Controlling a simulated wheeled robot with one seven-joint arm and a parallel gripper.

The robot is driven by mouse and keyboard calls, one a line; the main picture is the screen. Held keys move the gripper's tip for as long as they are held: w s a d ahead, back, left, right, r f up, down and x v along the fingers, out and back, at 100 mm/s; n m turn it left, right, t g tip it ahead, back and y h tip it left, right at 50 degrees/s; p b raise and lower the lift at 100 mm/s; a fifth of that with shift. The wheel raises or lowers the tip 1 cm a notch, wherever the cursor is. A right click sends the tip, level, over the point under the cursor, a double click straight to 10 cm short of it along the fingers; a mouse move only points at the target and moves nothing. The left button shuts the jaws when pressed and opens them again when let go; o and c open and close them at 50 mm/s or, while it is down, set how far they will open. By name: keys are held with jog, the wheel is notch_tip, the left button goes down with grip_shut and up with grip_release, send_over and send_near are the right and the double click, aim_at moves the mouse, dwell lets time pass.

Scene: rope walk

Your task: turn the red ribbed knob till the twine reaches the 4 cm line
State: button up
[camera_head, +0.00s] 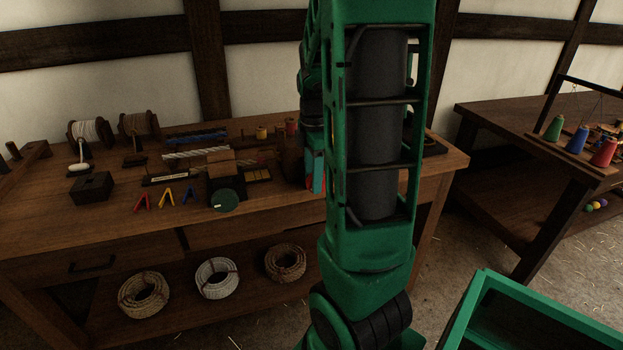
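I cannot make out a red ribbed knob for certain. A narrow strip of red (323,183) shows at the left edge of my large green arm link, which hides what lies behind it. The far end of my arm comes down over the workbench (120,235) there. My gripper's fingers cannot be made out, so neither their opening nor any contact shows. A dark block with a round green disc (224,201) on its front stands at the bench's front edge. A small stand with a pale strip (165,178) is left of it. No twine end or 4 cm line is readable.
Two reels (92,132) stand at the back left, near a dark box (92,187). Red, yellow and blue clips lie in front. Rope coils (216,278) rest on the lower shelf. A second table (490,118) with coloured cones is at right; a green frame (540,310) is below it.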

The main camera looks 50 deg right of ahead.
jog(key=shift+f, duration=0.4)
jog(key=shift+c, duration=0.4)
grip_shut()
jog(key=shift+s+d+t+y, duration=0.15)
jog(key=shift+t+y, duration=0.15)
jog(key=shift+y, duration=0.2)
jog(key=shift+d+r+t+y, duration=0.1)
jog(key=shift+t+y, duration=0.35)
jog(key=shift+y, duration=0.3)
jog(key=shift+d+r+t+y, duration=0.1)
jog(key=shift+t+y, duration=0.35)
jog(key=shift+y, duration=0.3)
